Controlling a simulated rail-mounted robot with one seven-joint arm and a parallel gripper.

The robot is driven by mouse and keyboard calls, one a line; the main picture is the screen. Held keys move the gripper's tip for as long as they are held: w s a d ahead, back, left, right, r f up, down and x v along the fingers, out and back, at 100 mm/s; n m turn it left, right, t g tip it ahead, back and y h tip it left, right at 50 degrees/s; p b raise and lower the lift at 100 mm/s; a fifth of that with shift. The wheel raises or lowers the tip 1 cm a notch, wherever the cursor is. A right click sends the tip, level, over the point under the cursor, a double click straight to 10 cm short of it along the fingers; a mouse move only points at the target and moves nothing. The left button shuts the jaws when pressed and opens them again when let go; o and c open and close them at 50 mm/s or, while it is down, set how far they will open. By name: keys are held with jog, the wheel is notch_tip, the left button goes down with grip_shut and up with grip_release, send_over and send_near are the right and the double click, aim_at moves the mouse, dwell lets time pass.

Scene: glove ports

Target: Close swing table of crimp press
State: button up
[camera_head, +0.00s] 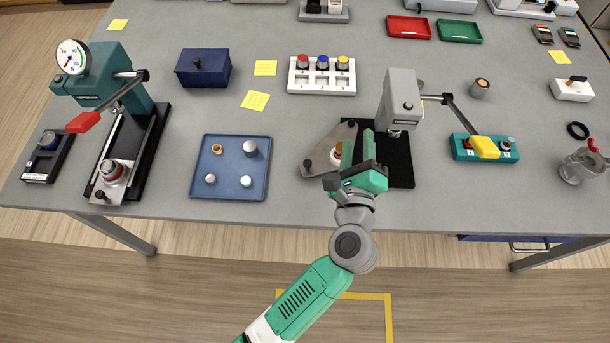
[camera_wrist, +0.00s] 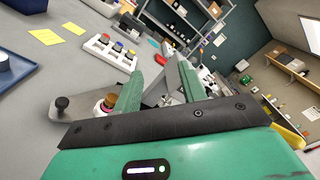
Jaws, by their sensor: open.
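The crimp press (camera_head: 401,98) is a grey column on a black base (camera_head: 399,163), with a yellow-handled lever (camera_head: 484,147) reaching right. Its swing table (camera_head: 334,136) is a grey plate swung out to the left of the base. The plate carries a dark knob (camera_head: 307,163) and a round part with red, partly hidden by my gripper. The knob (camera_wrist: 61,103) and the part (camera_wrist: 108,104) also show at left in the wrist view. My gripper (camera_head: 357,141) is open above the plate's right side and the base's left edge. Whether a finger touches the plate cannot be told.
A blue tray (camera_head: 231,191) with small parts lies to the left. A teal gauge press (camera_head: 118,80) stands at far left. A white button box (camera_head: 321,90) sits behind the swing table. A teal box (camera_head: 463,154) is under the yellow handle. Bare table lies between tray and plate.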

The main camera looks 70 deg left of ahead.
aim_at(308, 167)
jog(key=s+f+m+g+b, duration=0.1)
jog(key=s+f+m, duration=0.1)
jog(key=f, duration=0.4)
jog(key=s+a+f+m+g+b, duration=0.1)
jog(key=s+f+m, duration=0.2)
jog(key=f, duration=0.3)
jog(key=s+a+f+m+g+y+b, duration=0.1)
jog(key=s+f+m, duration=0.1)
jog(key=f, duration=0.4)
jog(key=shift+s+a+f+b, duration=0.15)
jog(key=shift+s+b, duration=0.2)
jog(key=shift+s, duration=0.45)
jog(key=shift+s+f+m, duration=0.25)
jog(key=shift+m, duration=0.25)
jog(key=shift+w+a+r, duration=0.1)
jog(key=shift+a+r, duration=0.05)
jog(key=shift+a, duration=0.15)
jog(key=x, duration=0.7)
jog(key=shift+w+a+b, duration=0.1)
jog(key=shift+a+b, duration=0.05)
jog(key=shift+b, duration=0.15)
jog(key=shift+c, duration=0.2)
grip_shut()
